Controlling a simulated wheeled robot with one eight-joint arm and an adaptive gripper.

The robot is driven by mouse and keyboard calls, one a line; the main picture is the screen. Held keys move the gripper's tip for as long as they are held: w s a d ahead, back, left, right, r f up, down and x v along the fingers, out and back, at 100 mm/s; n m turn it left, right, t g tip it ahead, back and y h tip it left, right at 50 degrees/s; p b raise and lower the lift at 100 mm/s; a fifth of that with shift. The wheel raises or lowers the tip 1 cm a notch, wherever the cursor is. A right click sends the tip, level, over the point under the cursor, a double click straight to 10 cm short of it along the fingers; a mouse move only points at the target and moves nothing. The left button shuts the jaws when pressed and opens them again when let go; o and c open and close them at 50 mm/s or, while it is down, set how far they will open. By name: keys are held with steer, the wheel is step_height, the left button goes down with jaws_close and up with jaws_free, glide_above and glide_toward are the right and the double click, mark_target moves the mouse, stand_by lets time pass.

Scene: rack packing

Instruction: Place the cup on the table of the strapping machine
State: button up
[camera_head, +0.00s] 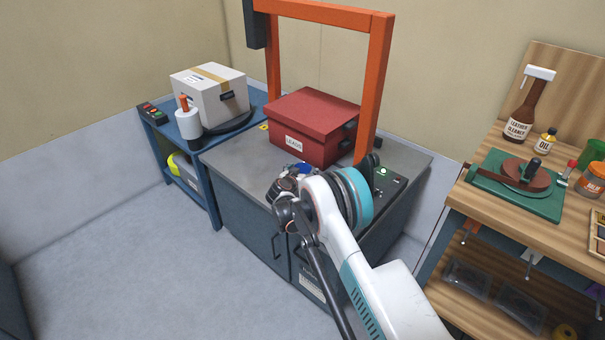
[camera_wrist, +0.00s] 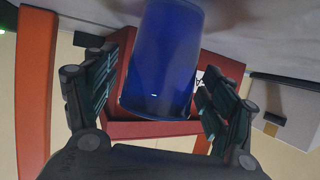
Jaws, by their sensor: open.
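The blue cup (camera_wrist: 160,60) stands between the two fingers of my gripper (camera_wrist: 158,72) in the wrist view, which looks upside down. Gaps show beside the cup, so the fingers are open around it and do not grip it. In the head view a small blue patch of the cup (camera_head: 301,169) shows by my gripper (camera_head: 287,184), over the front of the strapping machine's grey table (camera_head: 236,154). My wrist hides most of the cup there.
A red box labelled LEADS (camera_head: 318,125) sits on the machine table behind the cup, under the orange arch (camera_head: 376,80). A blue side table (camera_head: 190,150) with a carton (camera_head: 208,95) stands left. A wooden workbench (camera_head: 480,200) stands right. The table's left part is clear.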

steer(key=p+v, duration=0.3)
steer(key=v, duration=0.9)
steer(key=shift+p, duration=0.35)
